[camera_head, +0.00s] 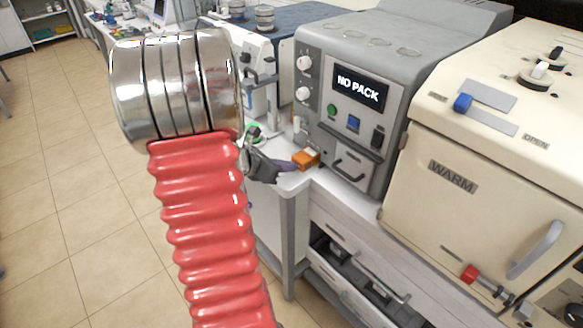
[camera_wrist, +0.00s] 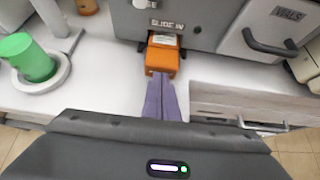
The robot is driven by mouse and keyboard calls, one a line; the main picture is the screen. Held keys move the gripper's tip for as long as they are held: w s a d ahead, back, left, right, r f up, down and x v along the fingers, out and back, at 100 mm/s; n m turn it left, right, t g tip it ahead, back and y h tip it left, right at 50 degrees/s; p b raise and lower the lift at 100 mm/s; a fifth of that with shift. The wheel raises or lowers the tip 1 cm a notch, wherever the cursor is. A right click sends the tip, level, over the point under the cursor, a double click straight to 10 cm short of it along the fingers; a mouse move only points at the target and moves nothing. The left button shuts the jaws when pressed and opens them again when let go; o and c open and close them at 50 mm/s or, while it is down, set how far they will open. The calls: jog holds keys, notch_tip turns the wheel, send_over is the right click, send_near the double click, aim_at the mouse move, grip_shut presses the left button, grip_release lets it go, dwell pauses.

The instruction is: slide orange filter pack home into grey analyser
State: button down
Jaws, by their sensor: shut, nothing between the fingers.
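The orange filter pack (camera_wrist: 162,62) sits at the slot in the front of the grey analyser (camera_wrist: 190,22), partly inside it, with its orange end sticking out. In the head view the orange pack (camera_head: 306,158) lies at the lower left front of the grey analyser (camera_head: 345,50), whose screen reads "NO PACK". My gripper (camera_wrist: 161,76) has its purple fingers shut, with their tips at the outer end of the pack. They appear to touch it, and nothing is held between them. The gripper also shows in the head view (camera_head: 292,166), partly hidden behind my red arm.
A green cup (camera_wrist: 33,60) stands on a white round base at the left. The cream "WARM" cabinet (camera_head: 470,190) stands right of the analyser. Drawers below the bench stand partly open (camera_head: 350,270).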

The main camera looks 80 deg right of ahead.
jog(key=shift+s+d, duration=0.85)
jog(key=shift+d, duration=0.05)
jog(key=shift+w, duration=0.1)
dwell(0.3)
jog(key=f+v, duration=0.1)
jog(key=v, duration=0.7)
jog(key=shift+w+a+r, duration=0.25)
jog(key=shift+w+a, duration=0.15)
jog(key=shift+a, duration=0.1)
dwell(0.9)
